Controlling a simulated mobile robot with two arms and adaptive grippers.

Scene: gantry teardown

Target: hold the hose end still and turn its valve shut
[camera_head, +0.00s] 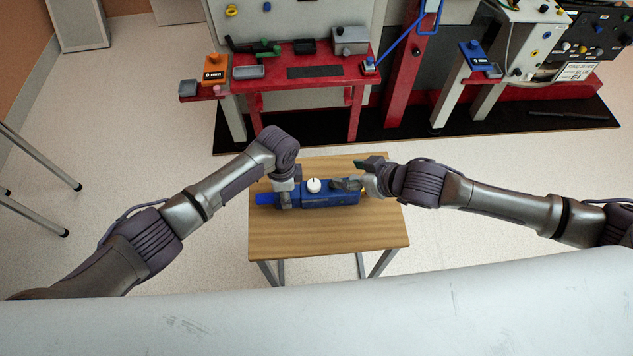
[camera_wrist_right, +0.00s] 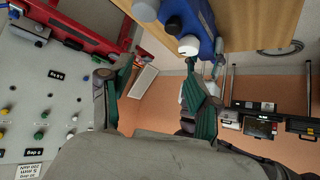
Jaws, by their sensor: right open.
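A blue hose end (camera_head: 325,199) lies along the middle of a small wooden table (camera_head: 330,235). A round white valve knob (camera_head: 314,185) with a dark mark stands on its top. My left gripper (camera_head: 285,198) points down at the left part of the blue body, with a finger along its near side; whether it is clamped is not clear. My right gripper (camera_head: 353,174) is just right of the knob, apart from it. In the right wrist view its green-padded fingers (camera_wrist_right: 160,85) are spread and empty, with the blue body (camera_wrist_right: 203,22) and white knob (camera_wrist_right: 188,46) beyond.
A red bench (camera_head: 305,75) with several small devices stands behind the table. A red post (camera_head: 406,70) and a grey panel unit (camera_head: 520,45) are at the back right. The front of the tabletop is clear. Metal legs (camera_head: 40,160) show at the left.

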